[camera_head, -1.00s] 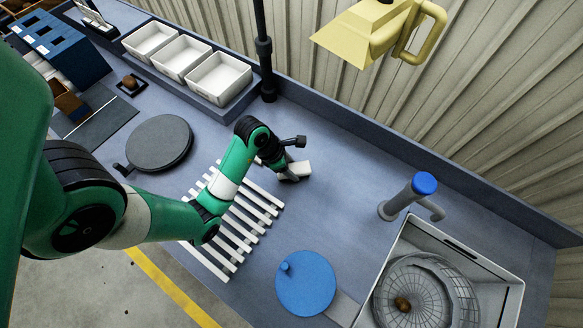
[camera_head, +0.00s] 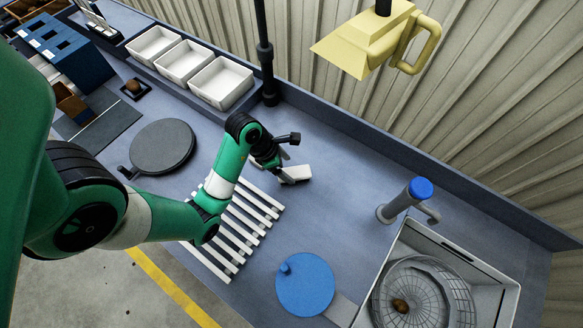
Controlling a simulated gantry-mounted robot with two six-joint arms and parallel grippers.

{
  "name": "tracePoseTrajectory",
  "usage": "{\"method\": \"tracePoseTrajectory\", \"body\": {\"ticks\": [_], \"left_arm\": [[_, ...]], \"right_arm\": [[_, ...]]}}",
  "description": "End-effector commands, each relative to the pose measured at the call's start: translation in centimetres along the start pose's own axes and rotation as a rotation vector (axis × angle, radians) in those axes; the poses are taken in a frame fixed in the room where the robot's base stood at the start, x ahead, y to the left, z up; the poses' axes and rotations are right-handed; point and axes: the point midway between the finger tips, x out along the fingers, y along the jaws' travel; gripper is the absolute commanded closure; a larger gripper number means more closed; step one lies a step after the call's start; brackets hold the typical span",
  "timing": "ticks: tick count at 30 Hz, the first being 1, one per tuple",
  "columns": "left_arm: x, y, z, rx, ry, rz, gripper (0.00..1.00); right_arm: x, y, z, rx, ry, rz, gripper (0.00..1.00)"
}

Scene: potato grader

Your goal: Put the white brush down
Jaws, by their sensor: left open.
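The white brush (camera_head: 296,173) lies on the blue-grey bench top, just beyond the upper end of the white slatted rack (camera_head: 238,228). Only its pale block shows clearly; any finer parts are too small to tell. My left gripper (camera_head: 283,170) is open right beside the brush, at its left end. Whether a finger still touches the brush I cannot tell. The gripper is dark and partly hidden by its own wrist. My right gripper is not in view.
A blue round lid (camera_head: 305,285) lies below right. A sink (camera_head: 497,275) holds a wire basket (camera_head: 447,290) with a potato (camera_head: 400,306). A blue-capped tap (camera_head: 405,198) stands beside it. White bins (camera_head: 222,82) and a dark round disc (camera_head: 162,146) are at left. Bench right of the brush is clear.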

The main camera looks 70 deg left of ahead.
Motion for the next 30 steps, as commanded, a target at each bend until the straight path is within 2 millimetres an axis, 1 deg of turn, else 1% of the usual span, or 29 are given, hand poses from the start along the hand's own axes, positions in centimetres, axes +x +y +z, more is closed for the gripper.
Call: {"method": "tracePoseTrajectory", "body": {"ticks": [1,2,3,6,9,14,26,28,29,30], "left_arm": [[-2.2,0.1,0.4,-0.002,-0.003,0.005,0.14],[-3.0,0.1,0.3,-0.002,-0.002,0.005,0.14],[-4.2,0.0,0.4,-0.003,0.001,0.002,0.14],[-6.0,0.0,0.4,-0.003,0.001,0.001,0.14],[-7.3,0.0,0.3,-0.003,0.001,0.001,0.14],[-8.1,0.0,0.1,0.0,0.001,0.0,0.14],[-7.9,0.0,0.1,0.001,-0.001,0.001,0.14],[-8.0,0.0,0.9,0.011,-0.029,0.003,0.14],[-8.2,0.0,1.8,0.022,-0.059,0.004,0.14],[-8.5,0.0,3.6,0.041,-0.119,0.006,0.14]], "right_arm": [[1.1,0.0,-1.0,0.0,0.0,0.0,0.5],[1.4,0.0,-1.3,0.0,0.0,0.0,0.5],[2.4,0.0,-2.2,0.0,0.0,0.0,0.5],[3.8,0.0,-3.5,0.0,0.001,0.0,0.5],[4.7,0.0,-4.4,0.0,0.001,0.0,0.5],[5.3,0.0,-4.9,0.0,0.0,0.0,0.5],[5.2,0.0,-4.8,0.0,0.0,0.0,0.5],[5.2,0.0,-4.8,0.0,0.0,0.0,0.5],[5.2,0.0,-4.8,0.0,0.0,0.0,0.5],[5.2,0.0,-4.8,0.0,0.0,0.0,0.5]]}}
